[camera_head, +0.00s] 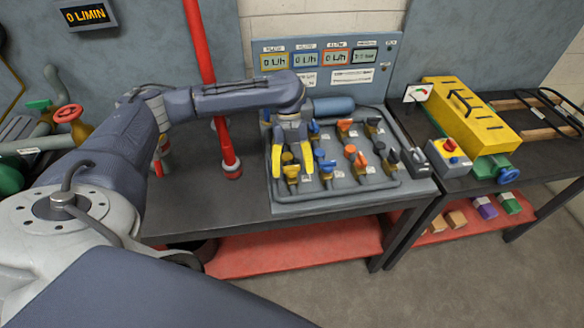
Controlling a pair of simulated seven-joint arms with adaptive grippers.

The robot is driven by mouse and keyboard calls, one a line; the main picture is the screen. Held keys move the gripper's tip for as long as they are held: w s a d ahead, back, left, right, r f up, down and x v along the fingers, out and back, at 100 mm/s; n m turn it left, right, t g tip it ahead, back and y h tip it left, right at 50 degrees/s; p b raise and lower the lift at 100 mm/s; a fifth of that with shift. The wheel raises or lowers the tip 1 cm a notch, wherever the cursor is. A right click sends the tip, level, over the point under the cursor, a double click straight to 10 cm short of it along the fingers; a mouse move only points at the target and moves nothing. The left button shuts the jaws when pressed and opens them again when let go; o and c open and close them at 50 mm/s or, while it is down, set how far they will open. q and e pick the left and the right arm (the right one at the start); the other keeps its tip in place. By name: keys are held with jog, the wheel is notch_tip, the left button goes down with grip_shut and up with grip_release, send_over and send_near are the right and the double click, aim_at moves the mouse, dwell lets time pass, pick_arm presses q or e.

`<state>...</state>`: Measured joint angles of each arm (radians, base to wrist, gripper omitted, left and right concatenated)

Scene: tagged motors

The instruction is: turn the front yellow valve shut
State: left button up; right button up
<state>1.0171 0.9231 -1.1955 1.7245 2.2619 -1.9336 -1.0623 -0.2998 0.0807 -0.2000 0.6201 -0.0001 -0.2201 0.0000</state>
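The front yellow valve (291,171) is at the near left corner of the grey valve board (340,196) on the bench. My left gripper (292,162) points down over it. Its two yellow fingers are spread apart, one on each side of the valve's handle. I cannot tell whether either finger touches the handle. The back yellow valve is hidden behind my gripper and wrist. My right gripper is not in view.
A front blue valve (326,164) stands close to the right of my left gripper, then an orange valve (357,159) and a black one (391,157). A red vertical pipe (205,60) stands left of the board. A display panel (330,60) rises behind.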

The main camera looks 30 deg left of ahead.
pick_arm(q)
jog(key=shift+a, duration=0.15)
jog(key=shift+w+a+r, duration=0.1)
jog(key=shift+w+r, duration=0.1)
jog(key=shift+r, duration=0.25)
jog(key=v, duration=1.1)
